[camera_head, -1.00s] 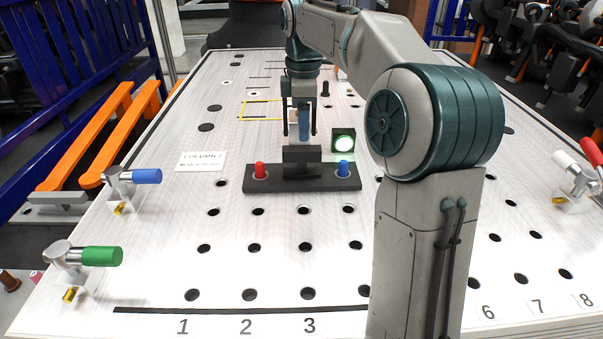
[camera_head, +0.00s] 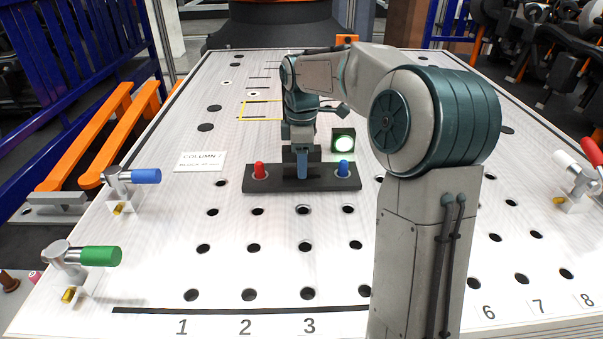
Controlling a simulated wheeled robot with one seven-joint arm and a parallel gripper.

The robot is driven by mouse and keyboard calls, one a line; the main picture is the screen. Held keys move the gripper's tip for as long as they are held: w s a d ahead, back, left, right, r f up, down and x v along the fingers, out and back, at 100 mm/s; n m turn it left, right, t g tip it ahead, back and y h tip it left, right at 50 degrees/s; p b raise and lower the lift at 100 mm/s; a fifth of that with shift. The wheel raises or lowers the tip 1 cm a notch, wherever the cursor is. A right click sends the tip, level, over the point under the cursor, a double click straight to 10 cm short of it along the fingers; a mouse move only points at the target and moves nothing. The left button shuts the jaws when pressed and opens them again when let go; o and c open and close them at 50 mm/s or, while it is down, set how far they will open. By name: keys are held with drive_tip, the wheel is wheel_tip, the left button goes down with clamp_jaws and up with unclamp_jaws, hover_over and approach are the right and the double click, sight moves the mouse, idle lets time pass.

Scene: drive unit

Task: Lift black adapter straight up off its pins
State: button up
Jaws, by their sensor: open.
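The black adapter (camera_head: 322,184) is a dark flat bar with a raised block at its middle, lying on the white table. A red pin (camera_head: 259,171) stands at its left end and a blue pin (camera_head: 343,169) at its right end. My gripper (camera_head: 302,165) is open and has come down to the adapter's middle. Its bluish near finger covers much of the raised block; the far finger is hidden. I cannot tell whether the fingers touch the block.
A block with a lit round button (camera_head: 343,143) stands just behind the adapter's right side. Blue-handled (camera_head: 146,176) and green-handled (camera_head: 101,256) clamps stand at the left edge. The perforated table (camera_head: 230,225) is clear in front of the adapter.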

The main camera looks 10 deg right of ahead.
clamp_jaws()
drive_tip(key=shift+r, duration=0.1)
